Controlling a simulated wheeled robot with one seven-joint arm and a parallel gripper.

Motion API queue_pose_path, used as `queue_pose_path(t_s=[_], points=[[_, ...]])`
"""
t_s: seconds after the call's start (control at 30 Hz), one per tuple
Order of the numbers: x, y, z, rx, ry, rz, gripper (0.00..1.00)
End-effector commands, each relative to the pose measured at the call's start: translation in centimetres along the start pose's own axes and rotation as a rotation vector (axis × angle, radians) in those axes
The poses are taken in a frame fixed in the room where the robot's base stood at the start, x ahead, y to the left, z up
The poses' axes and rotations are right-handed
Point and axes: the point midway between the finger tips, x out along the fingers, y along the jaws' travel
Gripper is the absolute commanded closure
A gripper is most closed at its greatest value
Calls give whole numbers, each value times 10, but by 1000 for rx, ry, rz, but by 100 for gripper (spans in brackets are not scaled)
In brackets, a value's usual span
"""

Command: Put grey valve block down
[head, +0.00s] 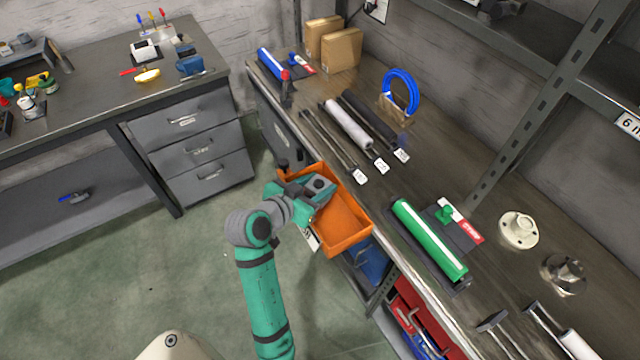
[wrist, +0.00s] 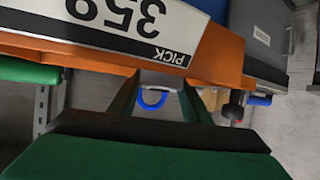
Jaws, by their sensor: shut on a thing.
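In the head view, my gripper (head: 304,192) reaches over the near left side of an orange bin (head: 346,233) at the bench's front edge. It is shut on the grey valve block (head: 318,184), a small dark grey block with a round dark opening on top. The block is over the bin's inside; whether it touches the bin cannot be told. In the wrist view, the two green fingers (wrist: 158,98) stand apart below the bin's orange wall (wrist: 80,52) and its upside-down "PICK" label (wrist: 110,20). The block shows poorly there.
The bench (head: 445,188) holds a green roller (head: 428,240) right of the bin, a white roller (head: 348,125) behind it, and a blue coil (head: 400,92). A blue bin (head: 370,262) sits below. A drawer desk (head: 195,145) stands left, with open floor between.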

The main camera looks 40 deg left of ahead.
Motion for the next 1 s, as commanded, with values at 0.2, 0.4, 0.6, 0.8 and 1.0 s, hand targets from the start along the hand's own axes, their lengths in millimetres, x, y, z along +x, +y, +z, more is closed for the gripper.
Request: queue_pose_path(t_s=[0.2,0.4,0.6,0.8,1.0], points=[[0,-2,2,-1,0,-3,85],[2,1,2,1,0,2,38],[2,2,1,2,0,3,38],[-12,2,-1,1,1,3,38],[-50,1,-1,2,2,-1,38]])
